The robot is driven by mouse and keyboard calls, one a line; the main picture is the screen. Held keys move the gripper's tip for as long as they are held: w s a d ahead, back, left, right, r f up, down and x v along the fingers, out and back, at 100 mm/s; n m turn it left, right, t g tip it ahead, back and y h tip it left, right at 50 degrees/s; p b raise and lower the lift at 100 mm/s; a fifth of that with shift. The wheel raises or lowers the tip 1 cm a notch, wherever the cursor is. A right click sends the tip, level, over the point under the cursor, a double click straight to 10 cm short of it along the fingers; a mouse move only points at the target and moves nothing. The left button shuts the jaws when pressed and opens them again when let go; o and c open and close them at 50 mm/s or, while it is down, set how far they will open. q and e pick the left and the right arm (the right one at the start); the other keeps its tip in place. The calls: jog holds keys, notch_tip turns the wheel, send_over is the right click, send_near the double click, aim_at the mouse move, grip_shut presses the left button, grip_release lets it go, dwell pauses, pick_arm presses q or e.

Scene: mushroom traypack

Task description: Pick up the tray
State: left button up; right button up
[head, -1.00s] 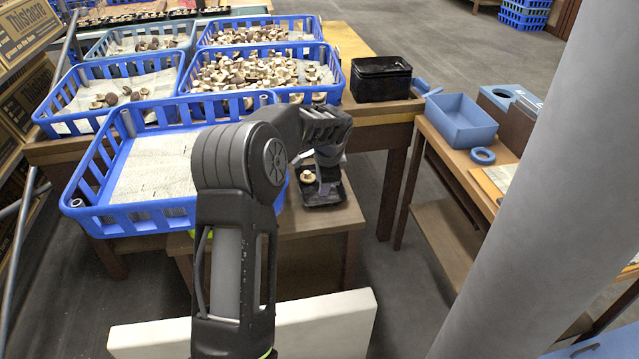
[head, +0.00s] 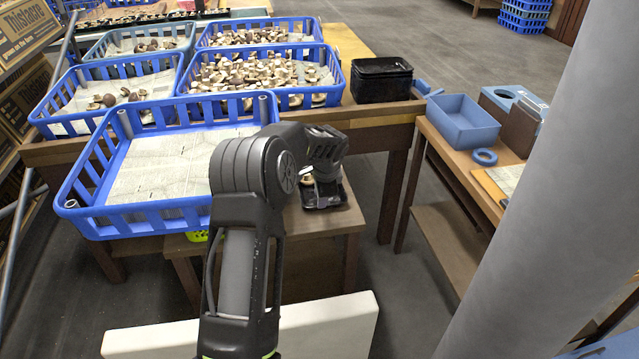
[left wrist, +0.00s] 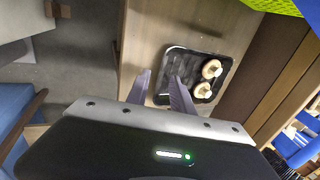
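The small black tray (head: 328,203) lies on the low wooden table at the centre of the head view. In the left wrist view the tray (left wrist: 176,58) holds two pale mushrooms (left wrist: 207,79). My left gripper (left wrist: 159,78) is open and empty, with its fingers apart at the tray's left side. One finger is outside the tray and the other overlaps its left part. I cannot tell whether they touch it. In the head view my left gripper (head: 322,178) is partly hidden by its own wrist and covers part of the tray. My right gripper is not in view.
An empty blue crate lined with paper (head: 150,222) stands left of the tray. Blue crates with mushrooms (head: 262,100) stand behind it. A stack of black trays (head: 381,80) is at the back right. A side table (head: 450,150) with a blue bin (head: 462,125) is to the right.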

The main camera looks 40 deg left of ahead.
aim_at(318, 212)
pick_arm(q)
jog(key=shift+w+a+f, duration=0.15)
jog(key=shift+f, duration=0.4)
jog(key=shift+x, duration=2.65)
jog(key=shift+a+r, duration=0.1)
jog(key=shift+a, duration=0.05)
jog(key=shift+f, duration=0.25)
grip_shut()
